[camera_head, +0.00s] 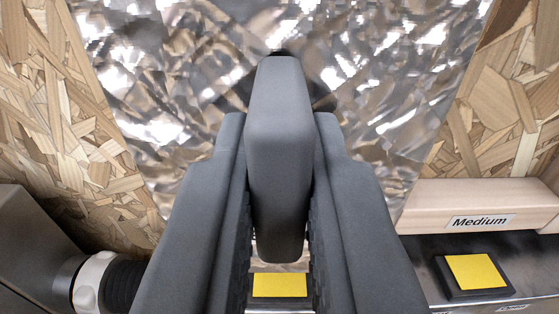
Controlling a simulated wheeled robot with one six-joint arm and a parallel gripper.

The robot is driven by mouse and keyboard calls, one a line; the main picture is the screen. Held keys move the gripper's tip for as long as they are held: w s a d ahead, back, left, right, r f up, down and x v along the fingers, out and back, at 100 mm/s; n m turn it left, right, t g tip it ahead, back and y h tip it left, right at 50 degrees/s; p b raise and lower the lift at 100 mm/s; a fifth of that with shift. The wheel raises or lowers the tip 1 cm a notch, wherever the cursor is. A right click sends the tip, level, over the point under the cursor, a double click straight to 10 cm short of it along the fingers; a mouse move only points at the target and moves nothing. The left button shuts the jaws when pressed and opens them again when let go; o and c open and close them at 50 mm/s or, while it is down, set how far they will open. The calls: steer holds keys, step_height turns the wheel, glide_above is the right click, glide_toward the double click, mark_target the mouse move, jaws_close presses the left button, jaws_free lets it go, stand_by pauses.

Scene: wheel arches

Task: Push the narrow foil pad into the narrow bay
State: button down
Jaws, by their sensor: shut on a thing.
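My gripper (279,128) is in the middle of the camera_head view, shut on a long dark grey block (281,185) with rounded edges. The block stands between the two grey fingers and reaches past their tips. Beyond it is a crumpled silver foil surface (385,100) between two wood-chip panels. The block's far end meets the foil in the picture; a dark spot shows there, and I cannot tell whether it touches. My gripper and the block hide the middle of the foil. I cannot make out separate edges of a narrow pad or its bay.
Wood-chip panels flank the foil at left (70,130) and right (500,110). A pale wooden block labelled Medium (480,205) is at lower right, above a yellow square on a black base (475,271). Another yellow square (280,285) shows low between the fingers.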

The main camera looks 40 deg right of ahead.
steer(key=shift+x, duration=3.15)
steer(key=shift+w+d, duration=0.1)
steer(key=shift+w, duration=0.05)
steer(key=c, duration=1.4)
jaws_free()
steer(key=shift+o, duration=0.2)
steer(key=v, duration=2.5)
steer(key=shift+r, duration=0.1)
